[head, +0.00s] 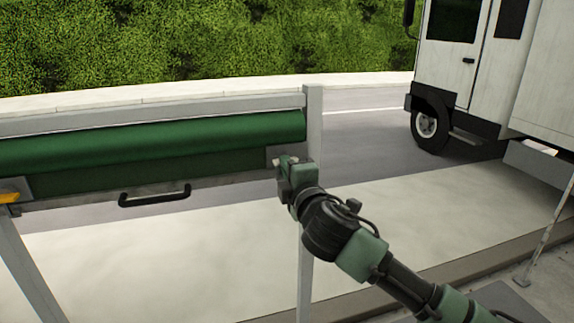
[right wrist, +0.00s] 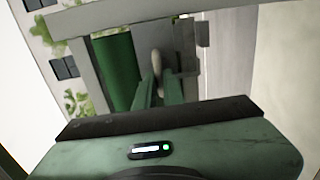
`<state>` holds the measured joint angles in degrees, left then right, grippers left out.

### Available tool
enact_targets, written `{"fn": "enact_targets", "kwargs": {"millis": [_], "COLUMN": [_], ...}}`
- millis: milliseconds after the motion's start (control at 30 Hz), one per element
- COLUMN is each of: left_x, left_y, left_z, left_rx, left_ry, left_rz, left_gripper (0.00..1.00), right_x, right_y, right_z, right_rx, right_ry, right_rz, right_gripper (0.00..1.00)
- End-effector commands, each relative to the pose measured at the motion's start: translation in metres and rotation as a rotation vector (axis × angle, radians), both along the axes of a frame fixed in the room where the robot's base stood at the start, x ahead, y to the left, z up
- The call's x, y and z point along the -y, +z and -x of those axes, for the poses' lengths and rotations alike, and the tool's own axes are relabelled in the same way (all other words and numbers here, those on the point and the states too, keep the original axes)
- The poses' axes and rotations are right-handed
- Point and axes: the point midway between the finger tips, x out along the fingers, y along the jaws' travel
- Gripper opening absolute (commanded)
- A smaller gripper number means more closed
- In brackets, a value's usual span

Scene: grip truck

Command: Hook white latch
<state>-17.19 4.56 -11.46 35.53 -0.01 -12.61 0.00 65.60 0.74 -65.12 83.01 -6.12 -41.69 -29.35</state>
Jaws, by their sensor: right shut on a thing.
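My right gripper (head: 281,163) is at the right end of a green roll (head: 150,140) mounted on a grey metal frame, close to the frame's right post (head: 312,110). In the right wrist view, its two green fingers (right wrist: 159,80) are shut on a pale, rounded piece, the white latch (right wrist: 157,61). In the head view the latch is mostly hidden by the gripper. I cannot tell whether the latch is hooked. My left gripper is not in view.
A black handle (head: 155,196) is on the frame's lower bar. A yellow-orange piece (head: 9,197) is at the frame's left end. A white truck (head: 480,60) stands on the road at the right. A hedge (head: 200,40) runs along the back.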

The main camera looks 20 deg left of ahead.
Motion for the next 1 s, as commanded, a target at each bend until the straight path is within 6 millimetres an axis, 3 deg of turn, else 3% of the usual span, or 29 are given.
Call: {"fn": "enact_targets", "kwargs": {"millis": [467, 500, 567, 1000], "left_x": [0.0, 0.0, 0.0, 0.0], "left_y": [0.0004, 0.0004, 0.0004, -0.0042], "left_z": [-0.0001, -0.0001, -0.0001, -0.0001], "left_rx": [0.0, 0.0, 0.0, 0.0], "left_ry": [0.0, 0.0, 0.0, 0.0], "left_rz": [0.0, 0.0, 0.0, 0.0], "left_gripper": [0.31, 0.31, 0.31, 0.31], "right_x": [0.0004, 0.0004, 0.0003, 0.005], "right_y": [-0.0023, -0.0023, -0.0021, -0.0021], "right_z": [-0.0004, -0.0004, -0.0003, 0.0064], "right_rx": [0.007, 0.007, 0.007, 0.009], "right_ry": [-0.001, -0.001, -0.001, 0.0], "right_rz": [0.016, 0.016, 0.016, 0.011], "right_gripper": [0.0, 0.15, 0.31, 0.31]}}
